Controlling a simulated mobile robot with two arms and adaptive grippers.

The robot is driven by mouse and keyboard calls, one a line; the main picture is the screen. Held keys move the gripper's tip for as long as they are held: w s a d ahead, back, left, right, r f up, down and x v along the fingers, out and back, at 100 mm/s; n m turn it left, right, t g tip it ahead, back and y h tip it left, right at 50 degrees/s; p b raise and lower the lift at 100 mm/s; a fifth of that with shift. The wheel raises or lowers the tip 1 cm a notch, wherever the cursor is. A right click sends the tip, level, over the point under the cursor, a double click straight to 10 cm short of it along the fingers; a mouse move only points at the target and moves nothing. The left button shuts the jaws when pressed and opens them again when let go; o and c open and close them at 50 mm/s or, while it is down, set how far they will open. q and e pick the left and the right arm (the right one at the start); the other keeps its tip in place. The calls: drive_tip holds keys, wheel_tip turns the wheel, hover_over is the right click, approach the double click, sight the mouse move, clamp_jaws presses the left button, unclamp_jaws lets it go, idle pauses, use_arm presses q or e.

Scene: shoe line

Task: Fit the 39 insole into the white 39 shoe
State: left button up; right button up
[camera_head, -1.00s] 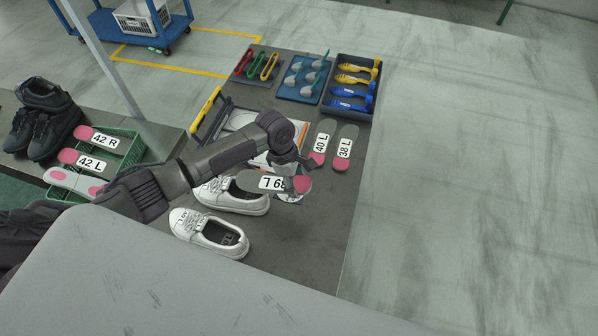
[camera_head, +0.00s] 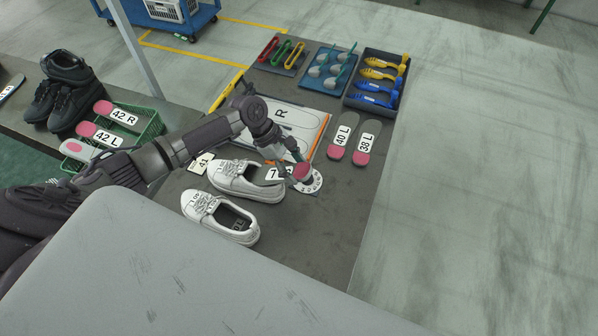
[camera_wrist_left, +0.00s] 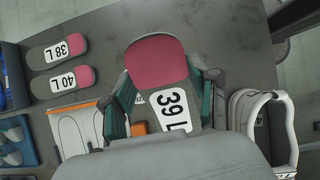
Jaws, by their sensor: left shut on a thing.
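My left gripper (camera_head: 296,160) is shut on the 39 L insole (camera_wrist_left: 160,62), which has a pink heel and a white label. In the head view the pink heel (camera_head: 302,172) shows below the fingers, and part of the insole is hidden. It is close to the heel end of the farther white shoe (camera_head: 235,181). I cannot tell its exact height or whether it touches the shoe. A second white shoe (camera_head: 215,207) stands nearer. In the left wrist view a white shoe (camera_wrist_left: 238,118) is right of the insole, apart from it. My right gripper is not in view.
The 40 L (camera_head: 337,152) and 38 L (camera_head: 361,157) insoles lie right of the gripper. A board marked R (camera_head: 305,115) lies behind. Tool trays (camera_head: 374,103) stand at the back. The table's front right is clear.

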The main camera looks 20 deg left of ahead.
sight(262, 175)
use_arm(q)
drive_tip(key=shift+a+f+b, duration=0.5)
drive_tip(key=shift+a+b, duration=0.05)
drive_tip(key=shift+s+a+f+b, duration=0.1)
drive_tip(key=shift+a+f+b, duration=0.15)
drive_tip(key=shift+a+b, duration=0.3)
drive_tip(key=shift+a, duration=0.15)
drive_tip(key=shift+y, duration=0.3)
drive_tip(key=shift+s+a+f, duration=0.1)
drive_tip(key=shift+a+f, duration=0.45)
drive_tip(key=shift+a, duration=0.35)
drive_tip(key=shift+s+a+f, duration=0.1)
drive_tip(key=shift+a+f, duration=0.4)
drive_tip(key=shift+a, duration=0.35)
drive_tip(key=shift+y, duration=0.4)
drive_tip(key=shift+s+a+f+p, duration=0.1)
drive_tip(key=shift+a+f, duration=0.2)
drive_tip(key=shift+a, duration=0.5)
drive_tip(key=shift+s+a+f+p, duration=0.1)
drive_tip(key=shift+a+f, duration=0.2)
drive_tip(key=shift+a, duration=0.55)
drive_tip(key=shift+a+f+p, duration=0.1)
drive_tip(key=shift+a+f, duration=0.2)
drive_tip(key=shift+a, duration=0.5)
drive_tip(key=shift+f+p, duration=0.3)
drive_tip(key=shift+f+y, duration=0.5)
drive_tip(key=o, duration=1.1)
